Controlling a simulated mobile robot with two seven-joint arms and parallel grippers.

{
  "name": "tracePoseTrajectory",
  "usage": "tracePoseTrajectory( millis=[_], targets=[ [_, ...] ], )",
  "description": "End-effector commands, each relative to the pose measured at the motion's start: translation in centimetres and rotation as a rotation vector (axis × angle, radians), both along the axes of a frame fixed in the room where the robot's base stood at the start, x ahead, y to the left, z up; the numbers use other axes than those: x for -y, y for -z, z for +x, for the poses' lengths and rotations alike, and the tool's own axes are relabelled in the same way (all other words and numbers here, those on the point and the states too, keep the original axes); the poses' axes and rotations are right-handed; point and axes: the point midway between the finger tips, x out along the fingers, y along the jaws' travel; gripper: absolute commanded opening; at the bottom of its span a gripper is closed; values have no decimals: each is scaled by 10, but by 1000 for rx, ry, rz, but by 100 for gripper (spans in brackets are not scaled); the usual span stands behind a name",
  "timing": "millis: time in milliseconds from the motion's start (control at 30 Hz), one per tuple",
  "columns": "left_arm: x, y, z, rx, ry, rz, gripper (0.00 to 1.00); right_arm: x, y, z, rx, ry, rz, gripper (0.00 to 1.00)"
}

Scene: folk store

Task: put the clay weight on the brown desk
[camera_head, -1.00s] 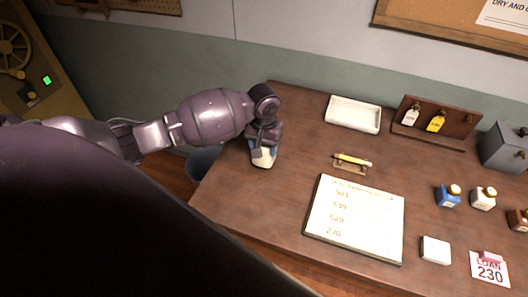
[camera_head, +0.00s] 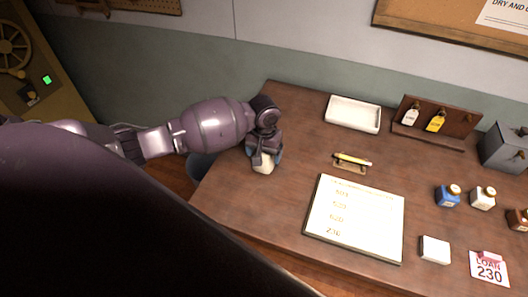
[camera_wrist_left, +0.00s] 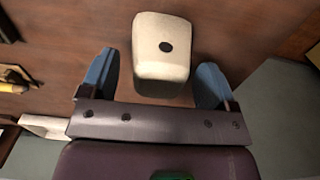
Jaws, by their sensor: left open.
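The clay weight, a cream rounded block (camera_head: 263,166), rests on the brown desk (camera_head: 290,140) near its left end. In the left wrist view the weight (camera_wrist_left: 162,50) shows a dark round spot on its face. My left gripper (camera_head: 264,156) is open above the desk at the weight. Its blue fingers (camera_wrist_left: 157,76) stand on either side of the near part of the weight, with a visible gap on each side. The gripper hides part of the weight in the head view. My right gripper is not in view.
A white board with numbers (camera_head: 354,220), a pencil on a small rest (camera_head: 352,162) and a white tray (camera_head: 353,114) lie to the right. Small bottles (camera_head: 447,196) and a white block (camera_head: 435,250) are farther right. The desk between weight and board is clear.

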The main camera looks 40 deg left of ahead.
Motion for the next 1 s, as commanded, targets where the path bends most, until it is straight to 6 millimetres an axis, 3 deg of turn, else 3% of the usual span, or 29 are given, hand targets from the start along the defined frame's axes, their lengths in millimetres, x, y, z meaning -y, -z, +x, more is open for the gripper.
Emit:
tracePoseTrajectory(
  millis=[233,700,1000],
  targets=[
    [0,-20,1,2,0,-1,82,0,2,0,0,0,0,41],
    [0,-104,0,2,0,0,82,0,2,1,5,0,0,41],
    [0,-121,0,1,0,1,82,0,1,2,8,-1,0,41]
  ],
)
